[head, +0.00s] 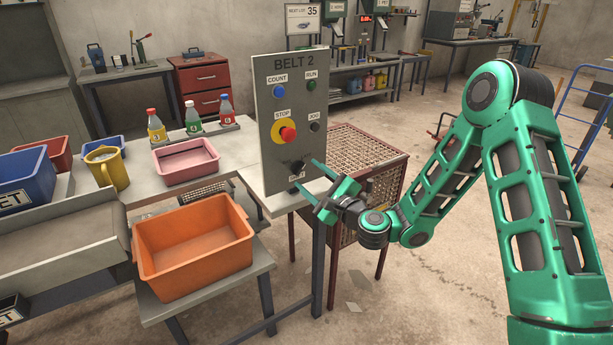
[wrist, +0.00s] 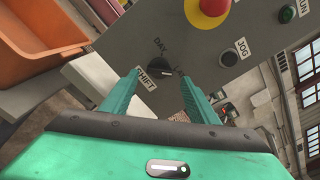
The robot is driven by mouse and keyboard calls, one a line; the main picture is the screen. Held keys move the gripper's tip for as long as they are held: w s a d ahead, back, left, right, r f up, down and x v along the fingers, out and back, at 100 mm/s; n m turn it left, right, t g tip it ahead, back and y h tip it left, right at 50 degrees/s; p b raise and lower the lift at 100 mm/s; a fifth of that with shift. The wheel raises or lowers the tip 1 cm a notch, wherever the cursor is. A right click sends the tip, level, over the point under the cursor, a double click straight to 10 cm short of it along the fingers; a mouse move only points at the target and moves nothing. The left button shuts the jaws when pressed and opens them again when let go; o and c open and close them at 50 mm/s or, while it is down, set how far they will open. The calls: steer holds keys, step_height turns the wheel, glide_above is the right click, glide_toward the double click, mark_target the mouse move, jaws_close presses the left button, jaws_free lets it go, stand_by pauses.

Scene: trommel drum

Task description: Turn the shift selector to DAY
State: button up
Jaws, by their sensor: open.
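The shift selector is a small black knob (head: 297,166) low on the grey BELT 2 panel (head: 284,105). Another label is partly hidden by a finger, and the knob's pointing direction is too small to tell. My gripper (head: 307,175) is open in front of the panel, its fingertips (wrist: 159,74) on either side of the knob. I cannot tell whether they touch it.
Above the knob are a red stop button (head: 288,134) on yellow, a JOG button (head: 315,126), a blue COUNT button (head: 279,91) and a green RUN button (head: 311,86). An orange bin (head: 192,246) stands left, a mesh cage (head: 368,160) behind right.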

mark_target(299, 168)
steer(key=shift+x, duration=1.2)
steer(key=c, duration=1)
